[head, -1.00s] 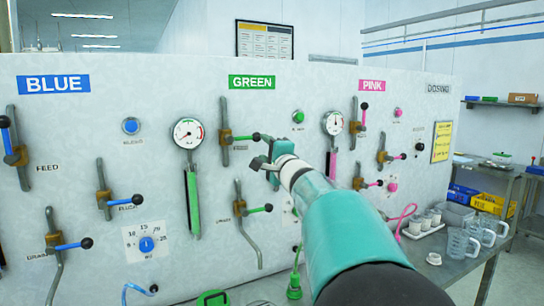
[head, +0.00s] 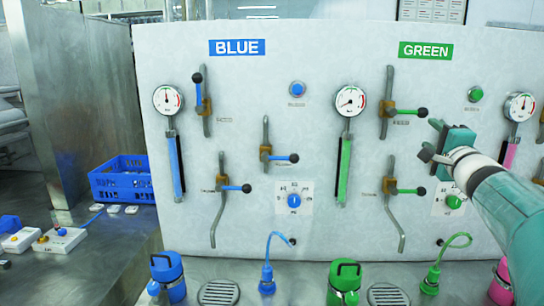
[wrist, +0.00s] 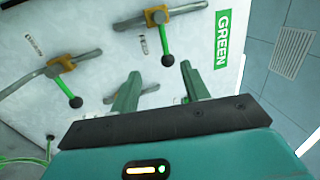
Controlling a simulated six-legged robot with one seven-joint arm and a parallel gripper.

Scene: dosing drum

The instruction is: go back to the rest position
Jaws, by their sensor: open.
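My gripper (head: 432,144) is at the right of the head view, held in front of the panel's green section, under the GREEN label (head: 425,50). In the wrist view its two fingers (wrist: 160,88) stand apart with nothing between them. Green valve handles with black knobs show beyond the fingers, such as the green feed handle (wrist: 165,45). In the head view that feed handle (head: 408,112) lies just left of and above the fingertips, and a lower green handle (head: 408,191) is below them. I cannot tell whether the fingers touch anything.
The white panel (head: 320,60) fills the middle, with blue valves and a blue gauge (head: 168,99) at left. A blue canister (head: 167,275) and a green canister (head: 344,280) stand on the steel counter. A blue crate (head: 123,180) is at left beside a steel cabinet (head: 80,100).

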